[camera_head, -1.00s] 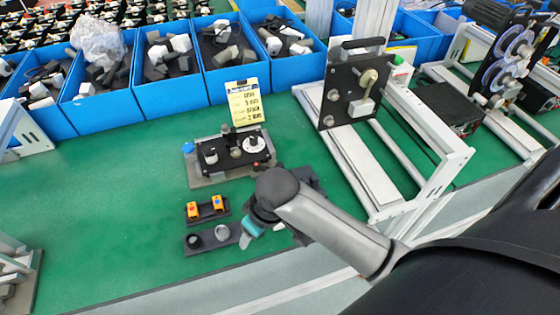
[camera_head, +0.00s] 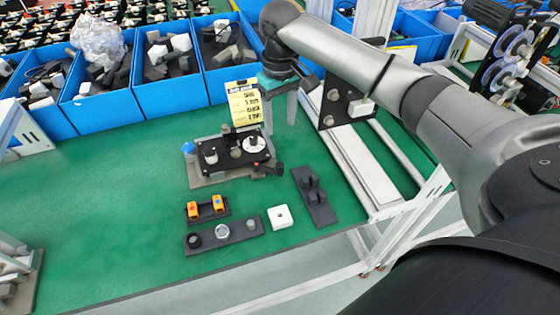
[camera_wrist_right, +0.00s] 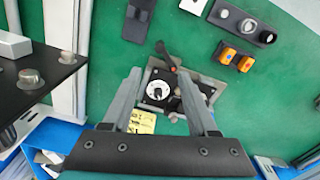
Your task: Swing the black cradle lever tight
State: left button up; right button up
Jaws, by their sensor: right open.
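The cradle fixture (camera_head: 206,181) sits on the green table, a grey base with a black plate carrying a white dial and knobs. Its black lever (camera_head: 268,168) sticks out from the right side of the plate, with a reddish spot near its root. The lever also shows in the right wrist view (camera_wrist_right: 164,50), pointing away from the fixture (camera_wrist_right: 205,85). My right gripper (camera_head: 279,116) is open and empty, pointing down above the table, behind and right of the fixture. In the wrist view its fingers (camera_wrist_right: 160,74) frame the dial and the lever's root, apart from the lever.
A yellow note card (camera_head: 245,104) stands behind the fixture. In front lie a holder with orange parts (camera_head: 207,209), a dark strip with round parts (camera_head: 240,232), a white block (camera_head: 280,216) and a dark bracket (camera_head: 318,203). Blue bins (camera_head: 168,97) line the back.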

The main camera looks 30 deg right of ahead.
aim_at(280, 165)
notch_tip(280, 165, down, 15)
jog(key=shift+r+b, duration=0.1)
jog(key=shift+b, duration=1.1)
grip_shut()
dwell(0.6)
